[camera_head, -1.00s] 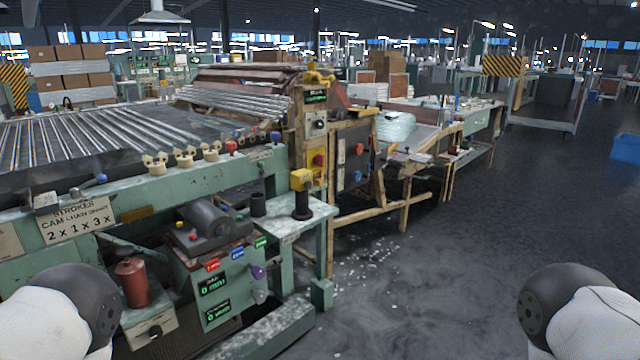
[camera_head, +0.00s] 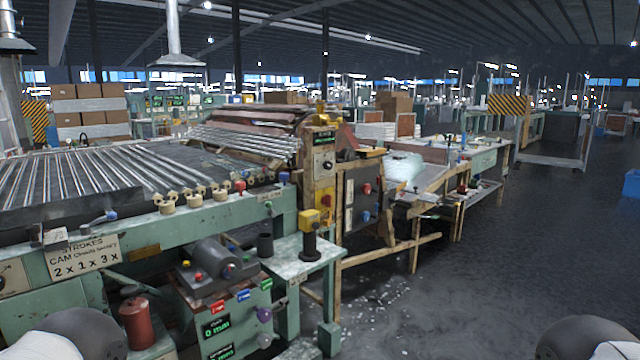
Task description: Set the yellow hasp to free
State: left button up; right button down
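Several yellow parts show on the machine ahead, and I cannot tell for sure which is the hasp. A yellow fitting (camera_head: 321,113) sits on top of the upright wooden control post (camera_head: 323,190). A yellow box (camera_head: 309,220) with a dark knob is lower, at the right end of the green machine frame. A small yellow plate with a red knob (camera_head: 327,200) is on the post's face. The setting of each is too small to read. Neither gripper is in view; only dark round joints and white parts of my arms show at the bottom corners.
A small side table (camera_head: 300,262) with a black stand (camera_head: 310,243) juts out in front. A red canister (camera_head: 137,322) is at lower left. Open floor (camera_head: 480,290) lies to the right.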

aim_at(325, 222)
jog(key=i+l+u, duration=0.2)
jog(key=i+l, duration=0.8)
jog(key=l, duration=0.15)
